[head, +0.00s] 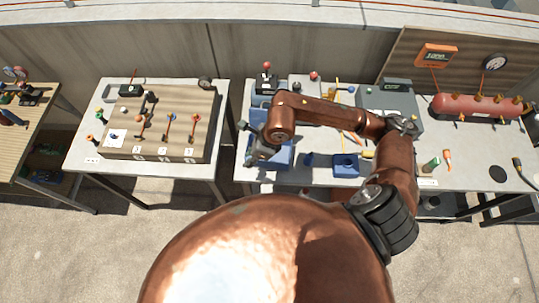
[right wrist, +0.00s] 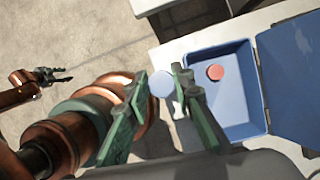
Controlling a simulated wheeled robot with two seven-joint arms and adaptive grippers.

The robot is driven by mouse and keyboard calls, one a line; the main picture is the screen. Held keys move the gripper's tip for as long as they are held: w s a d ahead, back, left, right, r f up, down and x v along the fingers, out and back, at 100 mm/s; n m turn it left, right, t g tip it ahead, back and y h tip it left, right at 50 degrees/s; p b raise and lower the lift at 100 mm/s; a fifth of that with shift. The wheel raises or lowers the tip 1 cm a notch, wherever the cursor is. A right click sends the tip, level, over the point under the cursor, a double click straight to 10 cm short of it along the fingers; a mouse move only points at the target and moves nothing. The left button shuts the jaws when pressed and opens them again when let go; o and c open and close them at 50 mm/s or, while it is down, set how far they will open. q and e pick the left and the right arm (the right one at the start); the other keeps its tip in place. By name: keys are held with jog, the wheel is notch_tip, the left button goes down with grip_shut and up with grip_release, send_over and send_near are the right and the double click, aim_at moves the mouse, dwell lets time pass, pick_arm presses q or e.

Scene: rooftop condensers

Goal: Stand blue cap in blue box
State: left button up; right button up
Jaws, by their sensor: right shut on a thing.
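My right gripper (right wrist: 160,78) is shut on the blue cap (right wrist: 161,86), a round pale-blue disc between its fingertips. In the right wrist view the cap shows just left of the blue box (right wrist: 194,66), whose near wall is partly covered by a finger. The box is open, with its blue lid (right wrist: 292,75) folded out to the right. A red cap (right wrist: 215,72) lies inside on its floor. In the head view my right gripper (head: 260,150) is at the left side of the blue box (head: 284,157); the held cap is hidden there. My left gripper (right wrist: 62,74) is open and empty, away over the floor.
A second table (head: 85,160) with a wooden panel stands left, across a floor gap.

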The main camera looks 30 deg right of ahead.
jog(key=m, duration=0.2)
jog(key=shift+a+r+m+t+h, duration=0.2)
jog(key=shift+m+t+h, duration=0.1)
jog(key=shift+h, duration=0.1)
jog(key=shift+w+d+f, duration=0.1)
jog(key=shift+d+f, duration=0.1)
jog(key=shift+d, duration=0.15)
jog(key=w+d+f+p, duration=0.1)
jog(key=d+f, duration=0.2)
jog(key=d, duration=0.4)
send_over(279, 157)
jog(key=a, duration=0.1)
notch_tip(279, 157, down, 5)
jog(key=shift+s+a+f+p, duration=0.1)
jog(key=shift+a+p, duration=0.05)
jog(key=shift+p, duration=0.15)
jog(key=shift+d+f, duration=0.5)
jog(key=shift+f, duration=0.1)
notch_tip(279, 157, down, 3)
jog(key=shift+d+f+p, duration=0.1)
jog(key=shift+p, duration=0.25)
